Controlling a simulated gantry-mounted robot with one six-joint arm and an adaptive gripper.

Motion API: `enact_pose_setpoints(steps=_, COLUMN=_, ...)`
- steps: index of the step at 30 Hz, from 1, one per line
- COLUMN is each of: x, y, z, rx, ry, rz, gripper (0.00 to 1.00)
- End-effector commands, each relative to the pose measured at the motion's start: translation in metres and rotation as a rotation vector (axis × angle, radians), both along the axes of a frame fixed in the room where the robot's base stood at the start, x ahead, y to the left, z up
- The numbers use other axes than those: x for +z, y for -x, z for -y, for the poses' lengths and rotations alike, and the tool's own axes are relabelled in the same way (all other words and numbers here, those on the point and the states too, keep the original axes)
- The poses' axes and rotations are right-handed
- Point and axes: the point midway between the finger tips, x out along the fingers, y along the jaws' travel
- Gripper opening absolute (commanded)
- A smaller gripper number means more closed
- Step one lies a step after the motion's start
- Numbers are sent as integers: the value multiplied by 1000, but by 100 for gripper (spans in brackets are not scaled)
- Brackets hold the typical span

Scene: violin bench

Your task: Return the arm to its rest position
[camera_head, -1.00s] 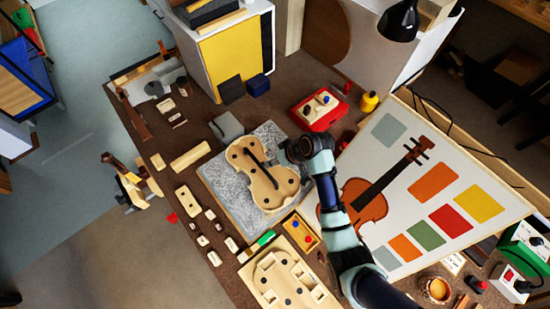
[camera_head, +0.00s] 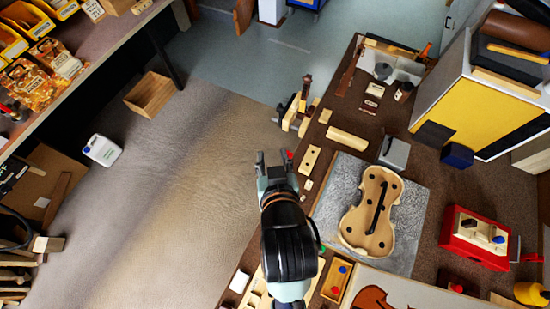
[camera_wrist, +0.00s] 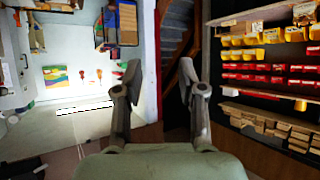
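My gripper (camera_head: 272,160) is at the left edge of the workbench in the head view, held over the edge and pointing away toward the floor and far wall. In the wrist view my gripper (camera_wrist: 160,85) has its two fingers spread apart with nothing between them. The violin body (camera_head: 355,222) lies on the grey mat (camera_head: 412,215), to the right of my gripper and apart from it. A dark bar lies along the violin body. My forearm covers part of the bench's left side.
A red box (camera_head: 470,250) and a grey block (camera_head: 394,151) stand on the bench. A yellow-fronted cabinet (camera_head: 470,105) stands at the back right. Shelves of bins (camera_wrist: 265,75) show in the wrist view.

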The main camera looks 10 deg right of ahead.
Motion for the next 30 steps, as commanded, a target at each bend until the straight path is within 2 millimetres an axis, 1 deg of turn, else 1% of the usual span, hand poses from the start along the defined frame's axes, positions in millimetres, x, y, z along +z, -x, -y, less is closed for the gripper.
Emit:
enact_pose_setpoints(steps=1, x=13, y=6, z=-22, rx=33, ry=0, rz=35, gripper=40)
enact_pose_setpoints(steps=3, x=25, y=11, z=-37, rx=54, ry=-2, rz=66, gripper=40)
enact_pose_setpoints(steps=4, x=27, y=12, z=-41, rx=58, ry=-3, rz=73, gripper=40)
enact_pose_setpoints(steps=6, x=30, y=14, z=-43, rx=61, ry=-5, rz=80, gripper=40)
enact_pose_setpoints(steps=13, x=30, y=13, z=-42, rx=59, ry=-4, rz=78, gripper=40)
enact_pose_setpoints(steps=16, x=47, y=13, z=-42, rx=59, ry=-4, rz=78, gripper=40)
enact_pose_setpoints(steps=17, x=55, y=13, z=-42, rx=59, ry=-5, rz=78, gripper=40)
enact_pose_setpoints(steps=20, x=93, y=13, z=-42, rx=58, ry=-4, rz=78, gripper=40)
enact_pose_setpoints(steps=21, x=112, y=13, z=-41, rx=58, ry=-4, rz=77, gripper=40)
enact_pose_setpoints(steps=23, x=141, y=13, z=-41, rx=57, ry=-4, rz=77, gripper=40)
enact_pose_setpoints(steps=24, x=161, y=13, z=-41, rx=57, ry=-4, rz=77, gripper=40)
enact_pose_setpoints(steps=27, x=204, y=13, z=-41, rx=55, ry=-5, rz=77, gripper=40)
enact_pose_setpoints(steps=30, x=224, y=13, z=-40, rx=54, ry=-5, rz=77, gripper=40)
